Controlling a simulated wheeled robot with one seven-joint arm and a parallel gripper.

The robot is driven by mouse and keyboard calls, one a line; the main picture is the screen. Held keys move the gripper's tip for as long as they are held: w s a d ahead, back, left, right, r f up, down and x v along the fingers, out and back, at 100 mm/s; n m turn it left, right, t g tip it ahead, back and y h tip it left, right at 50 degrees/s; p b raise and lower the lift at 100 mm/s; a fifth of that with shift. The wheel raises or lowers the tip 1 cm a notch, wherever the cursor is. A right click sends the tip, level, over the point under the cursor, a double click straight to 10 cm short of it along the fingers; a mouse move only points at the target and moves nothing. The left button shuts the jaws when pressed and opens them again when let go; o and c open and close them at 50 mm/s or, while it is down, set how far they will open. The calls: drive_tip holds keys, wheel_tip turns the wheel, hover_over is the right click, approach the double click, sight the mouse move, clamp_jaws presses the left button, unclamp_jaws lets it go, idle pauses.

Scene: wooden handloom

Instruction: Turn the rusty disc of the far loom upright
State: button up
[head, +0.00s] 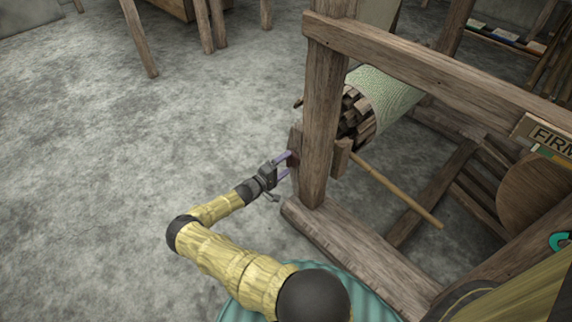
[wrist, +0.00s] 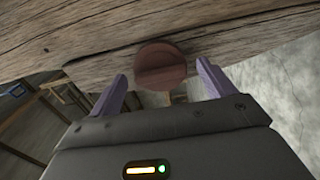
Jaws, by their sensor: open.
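The rusty disc (wrist: 160,66) is a round, reddish-brown piece on the side of the wooden loom post. In the wrist view a faint line crosses it roughly level in the picture. The post (head: 322,125) stands upright in the head view, where the disc is small and mostly hidden by my fingers. My gripper (head: 284,164) is at the left side of the post, close to the disc. In the wrist view my gripper (wrist: 161,78) has its two purple fingers open, one on each side of the disc, with gaps showing on both sides.
A roll of pale green cloth (head: 385,92) and a thin wooden rod (head: 395,190) lie right of the post. The loom's base beam (head: 350,255) runs along the floor. Another wooden frame (head: 140,40) stands at the back. The grey floor (head: 90,150) at left is clear.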

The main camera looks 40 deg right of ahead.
drive_tip(key=s+a, duration=0.1)
drive_tip(key=a, duration=1.5)
drive_tip(key=shift+s+a+p, duration=0.2)
drive_tip(key=shift+a+p, duration=0.05)
drive_tip(key=shift+p, duration=0.15)
drive_tip(key=shift+r, duration=0.1)
